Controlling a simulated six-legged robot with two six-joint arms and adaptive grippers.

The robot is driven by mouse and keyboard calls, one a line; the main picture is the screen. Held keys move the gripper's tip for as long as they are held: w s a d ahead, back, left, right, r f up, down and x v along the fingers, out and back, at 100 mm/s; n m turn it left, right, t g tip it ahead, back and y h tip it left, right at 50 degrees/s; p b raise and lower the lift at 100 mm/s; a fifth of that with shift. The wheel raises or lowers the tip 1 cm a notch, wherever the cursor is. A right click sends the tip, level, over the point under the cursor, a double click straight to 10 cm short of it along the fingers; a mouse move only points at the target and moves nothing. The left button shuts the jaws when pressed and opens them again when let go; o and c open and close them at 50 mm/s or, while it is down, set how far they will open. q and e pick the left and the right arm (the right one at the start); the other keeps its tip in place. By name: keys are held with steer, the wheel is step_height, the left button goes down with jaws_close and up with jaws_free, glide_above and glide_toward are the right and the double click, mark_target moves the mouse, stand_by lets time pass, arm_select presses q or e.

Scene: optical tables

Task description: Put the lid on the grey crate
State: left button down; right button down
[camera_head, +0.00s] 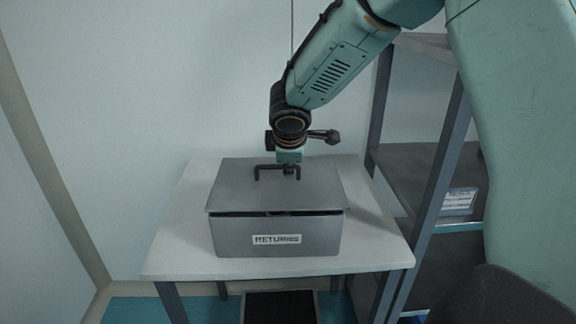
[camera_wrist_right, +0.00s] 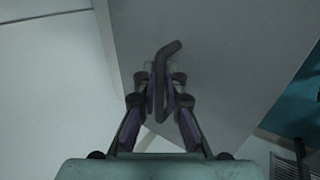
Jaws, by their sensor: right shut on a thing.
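The grey crate (camera_head: 325,237) stands on a white table, its front label reading "RETURNS". The flat grey lid (camera_head: 318,190) lies over the crate's opening, with a dark gap showing between its front edge and the crate's rim. I cannot tell whether its back rests on the rim. My right gripper (camera_head: 288,172) is above the lid, shut on the dark lid handle (camera_head: 258,172). In the right wrist view, the fingers (camera_wrist_right: 160,88) close around the bent handle (camera_wrist_right: 170,48), and the lid (camera_wrist_right: 225,55) fills the area behind them. My left gripper is not in view.
The white table (camera_head: 180,250) has bare room around the crate. A grey shelf rack (camera_head: 440,150) stands close to its right, holding a labelled item (camera_head: 459,201). A dark open bin (camera_head: 280,308) is on the floor below the table's front. A pale wall is behind.

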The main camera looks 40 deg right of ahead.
steer(key=shift+w+a, duration=0.1)
steer(key=shift+w, duration=0.1)
steer(key=shift+s+r, duration=0.1)
steer(key=shift+s, duration=0.15)
steer(key=shift+w+f, duration=0.2)
steer(key=shift+f, duration=0.1)
steer(key=shift+f+b, duration=0.1)
steer(key=shift+b, duration=0.25)
steer(key=shift+s+f, duration=0.1)
steer(key=shift+f, duration=0.1)
steer(key=shift+w+f+b, duration=0.2)
steer(key=shift+b, duration=0.15)
steer(key=shift+s+r, duration=0.1)
